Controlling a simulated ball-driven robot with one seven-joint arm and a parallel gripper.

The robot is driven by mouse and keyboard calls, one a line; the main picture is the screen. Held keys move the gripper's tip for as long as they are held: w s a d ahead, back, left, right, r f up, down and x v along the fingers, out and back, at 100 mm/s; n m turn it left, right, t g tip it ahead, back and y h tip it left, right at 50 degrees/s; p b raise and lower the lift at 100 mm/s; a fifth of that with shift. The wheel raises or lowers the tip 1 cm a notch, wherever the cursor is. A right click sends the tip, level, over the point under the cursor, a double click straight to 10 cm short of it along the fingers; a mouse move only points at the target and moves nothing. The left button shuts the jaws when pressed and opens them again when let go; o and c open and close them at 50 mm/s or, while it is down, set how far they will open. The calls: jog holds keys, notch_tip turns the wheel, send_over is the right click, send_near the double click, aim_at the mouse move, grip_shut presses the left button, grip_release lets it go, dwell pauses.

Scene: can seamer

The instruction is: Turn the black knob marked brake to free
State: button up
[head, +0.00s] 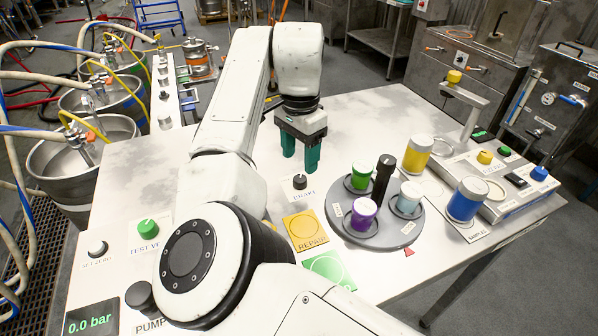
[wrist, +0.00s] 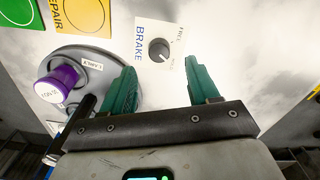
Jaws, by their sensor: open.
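The black brake knob (head: 300,181) sits on a white plate on the table, left of the round grey turntable. In the wrist view the knob (wrist: 159,51) shows close up, with BRAKE printed on one side and FREE near one corner of its plate. I cannot tell for sure where the knob points. My gripper (head: 300,152) is open and empty, with green fingers pointing down, above the table behind the knob. In the wrist view the knob lies ahead, between the lines of the two fingers (wrist: 158,84), apart from both.
The grey turntable (head: 385,240) carries green, purple and pale cans around a black post (head: 383,177). A yellow REPAIR pad (head: 305,230) and a green pad (head: 330,268) lie in front of the knob. The table behind my gripper is clear.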

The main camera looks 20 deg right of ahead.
aim_at(300, 179)
notch_tip(300, 179, down, 6)
jog(key=shift+r, duration=0.1)
dwell(0.4)
jog(key=shift+s+r, duration=0.1)
jog(key=c, duration=1)
